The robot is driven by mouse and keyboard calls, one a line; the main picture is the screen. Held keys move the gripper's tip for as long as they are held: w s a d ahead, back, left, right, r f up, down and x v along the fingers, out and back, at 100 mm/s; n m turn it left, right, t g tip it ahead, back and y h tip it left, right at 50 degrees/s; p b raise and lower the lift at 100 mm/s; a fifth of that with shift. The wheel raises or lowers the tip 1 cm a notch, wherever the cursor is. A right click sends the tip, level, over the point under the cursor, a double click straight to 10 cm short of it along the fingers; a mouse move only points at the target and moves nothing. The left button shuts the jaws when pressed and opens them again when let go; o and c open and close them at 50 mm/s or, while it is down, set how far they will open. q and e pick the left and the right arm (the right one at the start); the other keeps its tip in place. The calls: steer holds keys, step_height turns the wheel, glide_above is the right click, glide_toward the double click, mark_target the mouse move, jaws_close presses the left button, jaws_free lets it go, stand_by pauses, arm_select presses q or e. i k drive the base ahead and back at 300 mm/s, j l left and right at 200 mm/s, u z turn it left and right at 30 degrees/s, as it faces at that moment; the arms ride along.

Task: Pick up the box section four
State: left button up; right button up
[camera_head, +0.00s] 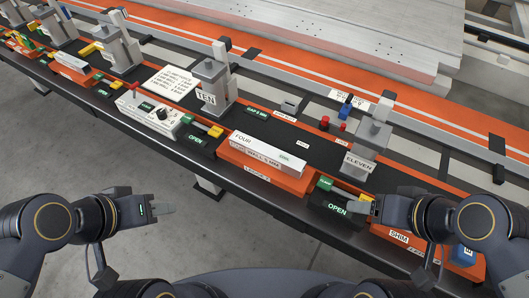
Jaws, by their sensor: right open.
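The box section four (267,156) is a long white bar labelled FOUR, lying in an orange holder (262,176) on the dark bench rail, mid-view. My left gripper (168,209) is over the floor in front of the bench, well left of and nearer than the bar; its fingers are seen side-on, so their gap is hidden. My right gripper (372,208) is open, right of the bar, close to a green-and-yellow handle (342,191) above a black block marked OPEN (336,209). I cannot tell whether it touches that handle.
Grey clamp posts labelled TEN (207,97) and ELEVEN (361,163) stand behind the bar on either side. A white control box (147,113) is to the left. An orange shim tray (399,241) and blue block (465,254) are at right. A large pale panel (330,35) lies behind.

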mark_target(283, 161)
steer(key=i+j+z, duration=0.2)
steer(key=j+z, duration=0.15)
steer(key=j, duration=0.2)
steer(key=i+j+z, duration=0.15)
steer(key=j+z, duration=0.2)
steer(key=j, duration=0.2)
steer(key=j+z, duration=0.35)
steer(key=j, duration=0.25)
steer(key=i, duration=0.05)
